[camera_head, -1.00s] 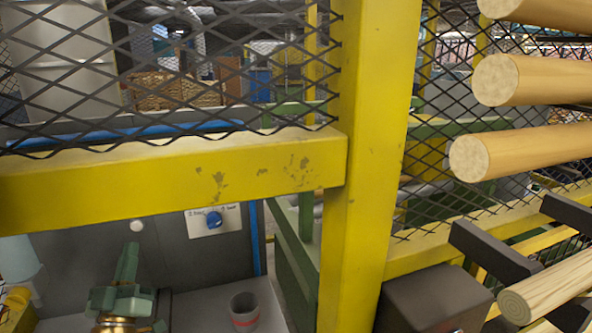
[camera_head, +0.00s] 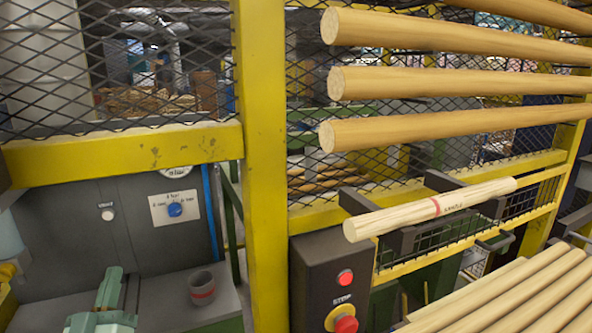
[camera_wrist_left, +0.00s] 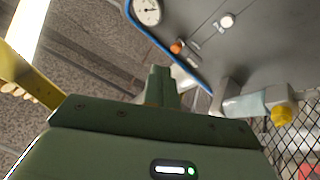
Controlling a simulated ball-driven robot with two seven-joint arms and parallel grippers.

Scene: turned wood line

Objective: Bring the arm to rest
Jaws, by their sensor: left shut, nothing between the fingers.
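My left gripper (camera_head: 112,283) is at the bottom left of the head view. It is green, its fingers are shut together and point upward, and nothing is between them. It stands in front of a grey machine panel (camera_head: 135,215). In the left wrist view the green gripper (camera_wrist_left: 162,84) also shows shut and empty, with the panel (camera_wrist_left: 240,55) beyond it. The rest of the left arm is cut off by the frame's lower edge. My right gripper is not in view.
A yellow post (camera_head: 262,170) and yellow rail (camera_head: 125,153) carry mesh. Wooden rods (camera_head: 430,84) cross the right side; a marked rod (camera_head: 425,210) rests on dark brackets. A control box (camera_head: 318,285) has a red stop button (camera_head: 345,324).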

